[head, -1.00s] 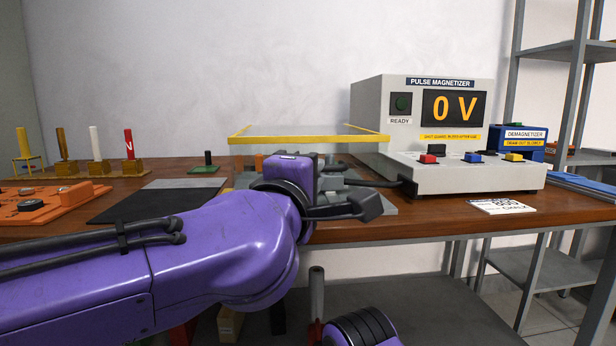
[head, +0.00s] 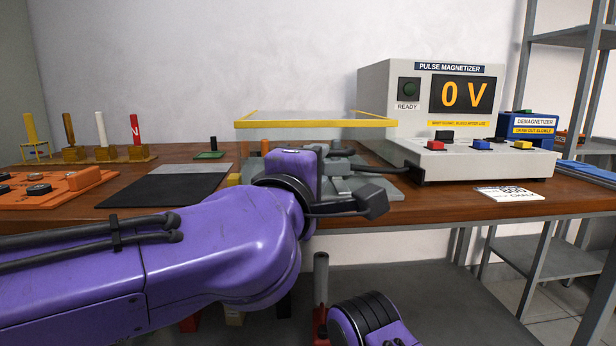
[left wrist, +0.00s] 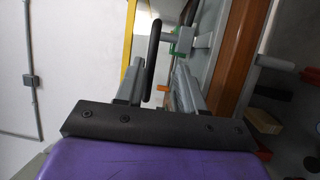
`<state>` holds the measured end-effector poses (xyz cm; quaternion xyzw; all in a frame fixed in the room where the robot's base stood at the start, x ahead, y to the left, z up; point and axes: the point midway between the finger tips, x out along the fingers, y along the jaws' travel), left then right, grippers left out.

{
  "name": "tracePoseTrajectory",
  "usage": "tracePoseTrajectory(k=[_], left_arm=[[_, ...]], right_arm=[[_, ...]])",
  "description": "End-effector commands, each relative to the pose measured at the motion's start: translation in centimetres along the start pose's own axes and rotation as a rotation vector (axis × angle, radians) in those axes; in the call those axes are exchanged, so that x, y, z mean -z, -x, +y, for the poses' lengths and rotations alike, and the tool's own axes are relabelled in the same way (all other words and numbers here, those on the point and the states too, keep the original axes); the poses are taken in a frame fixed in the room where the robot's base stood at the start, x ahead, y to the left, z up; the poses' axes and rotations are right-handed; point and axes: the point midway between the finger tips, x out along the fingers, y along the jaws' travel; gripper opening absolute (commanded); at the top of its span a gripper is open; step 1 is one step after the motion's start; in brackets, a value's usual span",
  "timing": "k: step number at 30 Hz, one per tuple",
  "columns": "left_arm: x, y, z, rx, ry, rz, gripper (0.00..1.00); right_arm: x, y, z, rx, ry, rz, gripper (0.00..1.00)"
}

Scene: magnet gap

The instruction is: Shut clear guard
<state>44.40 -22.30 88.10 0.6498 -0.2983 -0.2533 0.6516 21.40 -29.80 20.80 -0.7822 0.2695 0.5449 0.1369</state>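The clear guard, a see-through panel with a yellow edge frame (head: 318,123), stands raised and roughly level above the grey fixture (head: 385,187) left of the pulse magnetizer. A yellow strip (left wrist: 127,35) shows in the left wrist view. My left gripper (left wrist: 158,88) has its two grey fingers apart. A slim black bar (left wrist: 153,50) shows in the space between them; I cannot tell whether it touches a finger. In the head view my purple left hand (head: 290,165) is below the guard's front edge and hides part of the fixture and its own fingers. My right gripper is out of view.
The pulse magnetizer (head: 400,80) reads 0 V, with a black cable running toward the fixture. A blue demagnetizer (head: 530,128) stands at right. A dark mat (head: 150,190), an orange tray (head: 60,190) and several upright pegs are at left. A printed card (head: 508,193) lies near the front edge.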

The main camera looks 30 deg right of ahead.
Motion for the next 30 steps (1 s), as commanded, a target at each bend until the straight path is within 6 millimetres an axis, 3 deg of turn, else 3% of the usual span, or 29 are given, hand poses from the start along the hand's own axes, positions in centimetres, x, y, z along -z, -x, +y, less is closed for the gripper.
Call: tracePoseTrajectory(k=[6, 12, 30], left_arm=[[0.0, 5.3, 0.3, -0.001, -0.002, -0.002, 0.38], [-0.1, 8.7, 0.1, 0.001, 0.000, -0.002, 0.38], [0.3, 9.3, -0.2, -0.012, -0.020, 0.022, 0.38]], right_arm=[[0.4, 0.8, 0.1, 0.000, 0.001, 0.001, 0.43], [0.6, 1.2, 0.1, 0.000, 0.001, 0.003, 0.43], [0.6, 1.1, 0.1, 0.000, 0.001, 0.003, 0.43]])
